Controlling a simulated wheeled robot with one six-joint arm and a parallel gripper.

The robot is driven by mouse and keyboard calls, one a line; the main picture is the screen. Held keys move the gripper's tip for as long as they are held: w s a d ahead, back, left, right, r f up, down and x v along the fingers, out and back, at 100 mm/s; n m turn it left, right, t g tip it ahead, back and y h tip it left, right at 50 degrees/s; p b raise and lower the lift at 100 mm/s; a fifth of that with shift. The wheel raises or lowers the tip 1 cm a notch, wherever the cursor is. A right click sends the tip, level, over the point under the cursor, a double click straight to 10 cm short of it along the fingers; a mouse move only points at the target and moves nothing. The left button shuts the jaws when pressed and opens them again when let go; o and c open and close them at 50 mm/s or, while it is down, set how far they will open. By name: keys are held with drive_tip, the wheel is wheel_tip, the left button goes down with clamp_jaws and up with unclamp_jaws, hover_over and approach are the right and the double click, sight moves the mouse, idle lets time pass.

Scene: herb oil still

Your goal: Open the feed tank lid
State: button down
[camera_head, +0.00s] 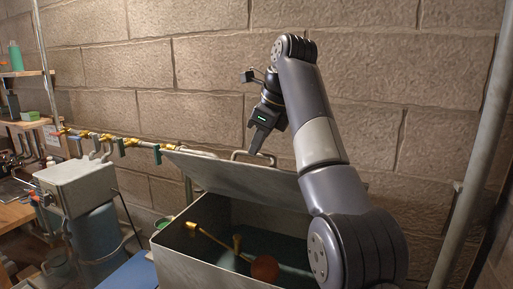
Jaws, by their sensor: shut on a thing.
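The feed tank (188,262) is a grey metal box at the bottom centre. Its flat grey lid (215,175) is tilted up, with the tank's inside showing under it. A bent metal handle (238,154) stands on the lid's upper face. My gripper (262,153) is at this handle and shut on it, with its fingers pointing down. The fingertips are small in the picture. My arm hides the right part of the lid and tank.
Inside the tank are a brass rod (212,241) and a reddish-brown float (264,268). A pipe with brass valves (133,142) runs along the block wall (400,70). A white box-shaped vessel (75,180) stands left. An upright pole (478,150) is at right.

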drive_tip(key=shift+w+d+f, duration=0.4)
drive_tip(key=shift+w+f, duration=0.25)
drive_tip(key=shift+w, duration=0.1)
drive_tip(key=c, duration=2)
unclamp_jaws()
drive_tip(key=o, duration=0.3)
drive_tip(key=shift+w+d+f, duration=0.2)
drive_tip(key=shift+w+d, duration=0.2)
drive_tip(key=shift+w, duration=0.35)
drive_tip(key=shift+o, duration=1.1)
drive_tip(key=shift+s+a+r, duration=0.2)
drive_tip(key=shift+r, duration=0.05)
drive_tip(key=shift+a, duration=0.1)
